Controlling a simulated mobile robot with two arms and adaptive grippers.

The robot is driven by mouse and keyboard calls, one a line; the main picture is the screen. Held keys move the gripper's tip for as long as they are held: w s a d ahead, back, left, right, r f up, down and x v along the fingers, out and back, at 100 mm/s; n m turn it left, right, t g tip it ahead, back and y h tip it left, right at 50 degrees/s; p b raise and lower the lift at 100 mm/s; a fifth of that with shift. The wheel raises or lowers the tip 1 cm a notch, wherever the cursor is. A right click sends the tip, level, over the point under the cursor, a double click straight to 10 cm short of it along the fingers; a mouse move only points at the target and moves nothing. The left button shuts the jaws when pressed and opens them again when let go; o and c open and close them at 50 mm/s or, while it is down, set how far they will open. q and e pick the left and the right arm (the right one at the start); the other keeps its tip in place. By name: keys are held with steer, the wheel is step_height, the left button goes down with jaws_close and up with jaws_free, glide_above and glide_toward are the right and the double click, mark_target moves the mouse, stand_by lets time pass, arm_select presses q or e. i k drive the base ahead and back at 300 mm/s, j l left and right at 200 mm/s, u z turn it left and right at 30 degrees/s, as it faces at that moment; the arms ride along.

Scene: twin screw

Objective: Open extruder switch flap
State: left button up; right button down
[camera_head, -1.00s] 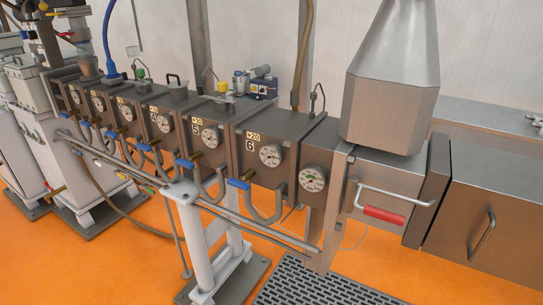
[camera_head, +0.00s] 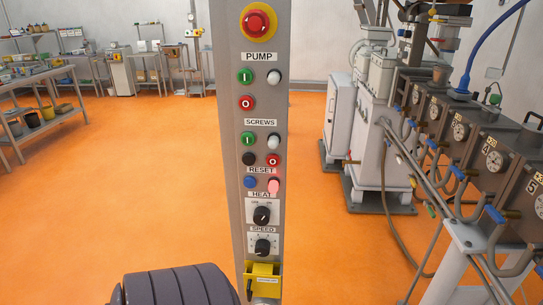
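A grey upright control panel (camera_head: 263,110) stands close in front, a little left of the middle. Neither of my grippers is in view.
Above the yellow box are a speed knob (camera_head: 263,247), a heat knob (camera_head: 261,215), several buttons and a red emergency stop (camera_head: 256,22). The extruder (camera_head: 460,130) stands at right. Shelves (camera_head: 40,110) stand at far left. Open orange floor (camera_head: 120,190) lies between.

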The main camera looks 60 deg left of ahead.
mark_target(262, 283)
steer(key=k+u, duration=0.1)
steer(key=u, duration=1.7)
